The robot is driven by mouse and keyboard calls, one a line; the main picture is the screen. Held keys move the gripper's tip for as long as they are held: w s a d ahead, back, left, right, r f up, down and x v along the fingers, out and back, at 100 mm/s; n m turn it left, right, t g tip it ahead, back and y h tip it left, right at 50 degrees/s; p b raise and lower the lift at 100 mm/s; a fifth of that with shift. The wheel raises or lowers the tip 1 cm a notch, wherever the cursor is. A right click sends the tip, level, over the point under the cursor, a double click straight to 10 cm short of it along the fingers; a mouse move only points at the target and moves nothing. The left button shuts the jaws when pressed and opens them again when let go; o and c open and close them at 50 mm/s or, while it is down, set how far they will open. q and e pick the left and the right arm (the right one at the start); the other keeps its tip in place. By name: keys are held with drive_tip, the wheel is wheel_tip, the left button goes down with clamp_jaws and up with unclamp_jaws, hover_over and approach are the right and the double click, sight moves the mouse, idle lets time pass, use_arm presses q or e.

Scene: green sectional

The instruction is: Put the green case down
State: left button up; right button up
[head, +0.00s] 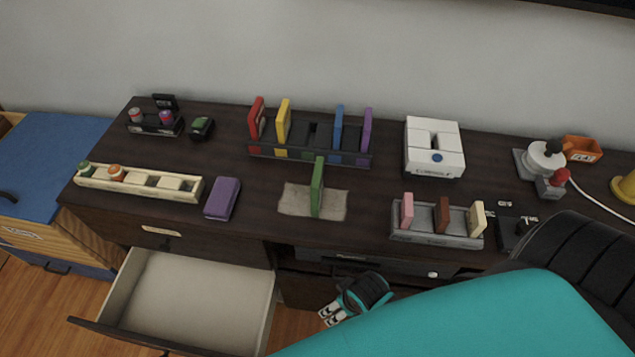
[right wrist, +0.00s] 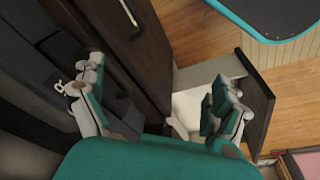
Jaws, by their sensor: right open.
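The green case (head: 318,187) stands upright on its edge on a beige cloth (head: 295,202) in the middle of the dark desk. Nothing holds it. My right gripper (head: 331,313) is in front of the desk, below and apart from the green case. In the right wrist view, its fingers (right wrist: 155,95) are spread with nothing between them. My left gripper is in neither view.
A black rack (head: 265,151) behind the cloth holds red, yellow, blue and purple cases, with a gap between yellow and blue. A purple case (head: 222,198) lies left. A grey rack (head: 435,238) and white console (head: 435,148) stand right. A drawer (head: 190,300) is open.

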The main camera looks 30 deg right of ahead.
wheel_tip(320, 180, up, 19)
drive_tip(key=t+p, duration=0.1)
drive_tip(key=p, duration=0.1)
drive_tip(key=w+a+r+n+y, duration=0.2)
drive_tip(key=w+a+r+n, duration=0.15)
drive_tip(key=w, duration=0.25)
drive_tip(key=w+a+r+n+y, duration=0.1)
drive_tip(key=w+a+r+n, duration=0.25)
drive_tip(key=w+a, duration=0.2)
wheel_tip(320, 180, up, 17)
drive_tip(key=n+g+h, duration=0.2)
drive_tip(key=g+h, duration=0.1)
drive_tip(key=g, duration=0.1)
hover_over(318, 172)
drive_tip(key=f, duration=1.2)
drive_tip(key=shift+w+a, duration=0.1)
drive_tip(key=shift+a, duration=0.25)
drive_tip(key=f, duration=0.5)
drive_tip(key=shift+d, duration=0.35)
